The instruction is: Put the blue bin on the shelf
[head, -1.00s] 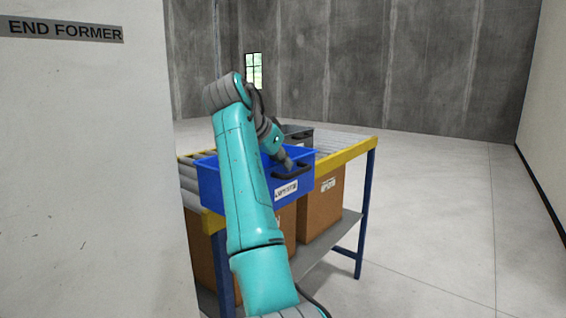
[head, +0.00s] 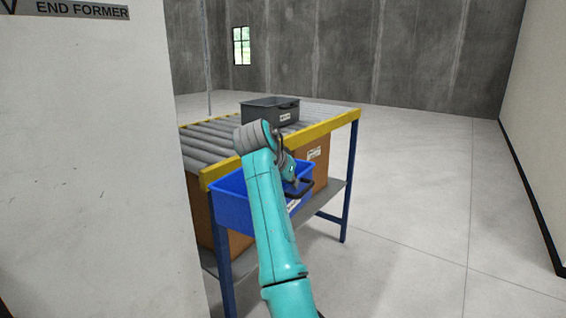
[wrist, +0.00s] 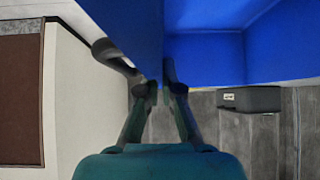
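The blue bin (head: 232,205) hangs in front of the near end of the roller table, apart from the rollers as far as I can see. My arm covers part of the bin in the head view. No separate shelf shows, only the table's grey lower shelf (head: 330,198).
A grey bin (head: 262,113) stands on the rollers (head: 205,141) behind; it also shows in the wrist view (wrist: 250,98). Cardboard boxes (head: 320,168) sit under the table. A white panel marked END FORMER (head: 95,150) is close on the left. The floor (head: 420,190) at right is clear.

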